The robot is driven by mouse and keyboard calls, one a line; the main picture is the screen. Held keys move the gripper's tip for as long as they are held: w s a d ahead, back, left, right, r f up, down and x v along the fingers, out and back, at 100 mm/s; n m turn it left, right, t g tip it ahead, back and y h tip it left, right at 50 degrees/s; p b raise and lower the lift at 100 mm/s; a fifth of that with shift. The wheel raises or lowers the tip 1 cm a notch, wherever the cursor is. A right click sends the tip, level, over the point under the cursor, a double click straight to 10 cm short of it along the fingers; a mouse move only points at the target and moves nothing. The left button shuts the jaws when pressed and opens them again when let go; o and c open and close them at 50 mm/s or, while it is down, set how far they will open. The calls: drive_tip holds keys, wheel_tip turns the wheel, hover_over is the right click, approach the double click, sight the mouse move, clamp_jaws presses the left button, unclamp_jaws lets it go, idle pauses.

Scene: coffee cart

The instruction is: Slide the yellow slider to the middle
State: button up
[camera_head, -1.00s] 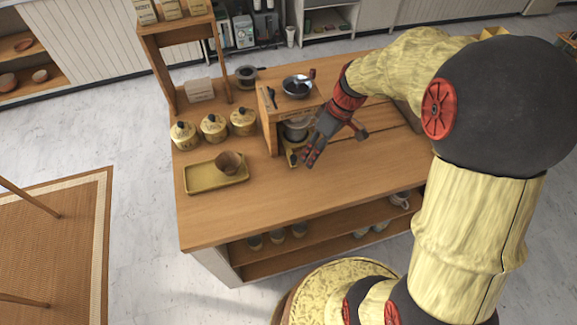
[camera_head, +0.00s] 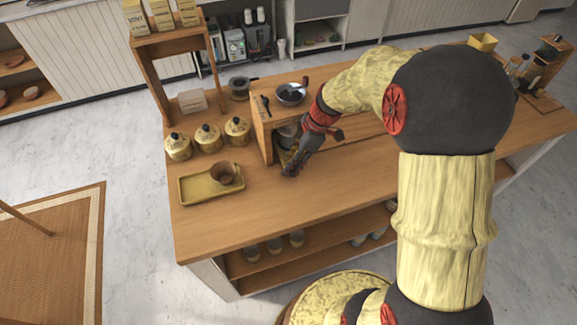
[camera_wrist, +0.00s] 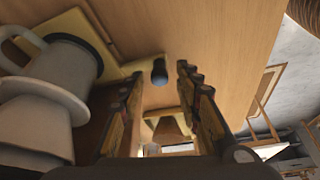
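The yellow slider (camera_wrist: 118,74) is a flat yellow strip with a dark round knob (camera_wrist: 159,72), seen in the wrist view beside a white pitcher-like vessel. In the head view only a bit of yellow (camera_head: 286,158) shows at the wooden stand's opening; my gripper hides the rest. My gripper (camera_head: 289,171) is low over the counter in front of the stand. In the wrist view my gripper (camera_wrist: 160,75) is open, its fingers apart, with the knob in the gap near the fingertips. I cannot tell whether a finger touches it.
The wooden stand (camera_head: 264,125) carries a dark bowl (camera_head: 291,94) just behind my gripper. A yellow tray (camera_head: 190,191) with a brown cup (camera_head: 223,174) lies to the left. Several lidded yellow jars (camera_head: 208,137) stand behind it. The counter's front (camera_head: 300,205) is clear.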

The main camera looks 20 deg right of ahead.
drive_tip(key=shift+x, duration=0.8)
drive_tip(key=c, duration=0.3)
clamp_jaws()
